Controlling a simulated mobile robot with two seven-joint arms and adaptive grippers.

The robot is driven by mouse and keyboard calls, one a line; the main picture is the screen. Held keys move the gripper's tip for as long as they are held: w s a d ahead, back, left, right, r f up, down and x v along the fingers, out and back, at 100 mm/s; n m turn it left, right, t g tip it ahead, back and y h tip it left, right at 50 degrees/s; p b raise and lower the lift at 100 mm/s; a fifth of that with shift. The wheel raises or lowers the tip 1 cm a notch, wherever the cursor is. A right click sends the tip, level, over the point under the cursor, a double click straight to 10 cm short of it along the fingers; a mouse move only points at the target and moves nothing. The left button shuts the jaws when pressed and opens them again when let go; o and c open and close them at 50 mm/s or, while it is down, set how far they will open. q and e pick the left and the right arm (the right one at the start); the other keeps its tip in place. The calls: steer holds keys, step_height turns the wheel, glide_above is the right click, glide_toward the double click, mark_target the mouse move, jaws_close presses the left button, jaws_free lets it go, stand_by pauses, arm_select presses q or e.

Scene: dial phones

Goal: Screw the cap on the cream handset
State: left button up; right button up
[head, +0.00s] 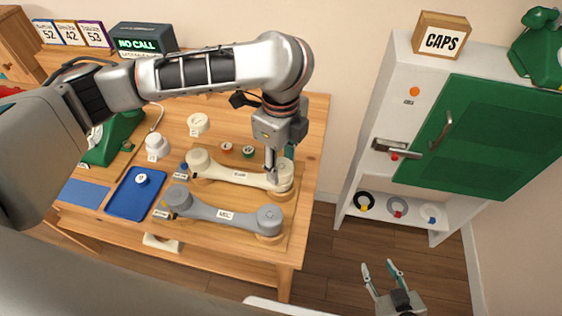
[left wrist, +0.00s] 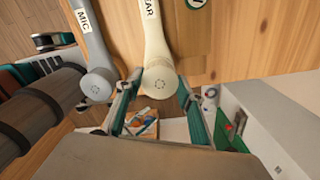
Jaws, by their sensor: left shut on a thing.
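The cream handset (head: 235,175) lies on the wooden board on the table, below the arm. Its right end sits under my left gripper (head: 281,165), which points down. In the left wrist view, the cream handset (left wrist: 153,35) has an "EAR" label and ends in a round cream cap (left wrist: 160,86) with small holes. The gripper's fingers stand on both sides of this cap and are shut on it. Whether the cap is fully seated I cannot tell. My right gripper (head: 383,275) is open and empty above the floor at the lower right.
A grey handset (head: 225,214) labelled "MIC" lies parallel, just in front. A blue tray (head: 122,201) holds a white round piece (head: 141,179). Two white parts (head: 198,123) stand behind. A white cabinet with a green door (head: 480,135) stands right, across open floor.

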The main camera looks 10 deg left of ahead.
steer(key=shift+w+r, duration=0.2)
steer(key=shift+r, duration=0.4)
arm_select(q)
steer(key=shift+p, duration=1.05)
arm_select(e)
steer(key=shift+w+r, duration=0.1)
steer(key=shift+r, duration=0.75)
arm_select(q)
steer(key=shift+p, duration=0.35)
arm_select(e)
steer(key=shift+r, duration=0.35)
arm_select(q)
steer(key=shift+p, duration=0.45)
arm_select(e)
steer(key=shift+r, duration=0.4)
arm_select(q)
steer(key=shift+p, duration=0.8)
arm_select(e)
steer(key=shift+w+r, duration=0.1)
steer(key=shift+r, duration=0.85)
arm_select(q)
steer(key=shift+f, duration=0.65)
steer(key=o, duration=0.9)
arm_select(e)
steer(key=shift+r, duration=0.1)
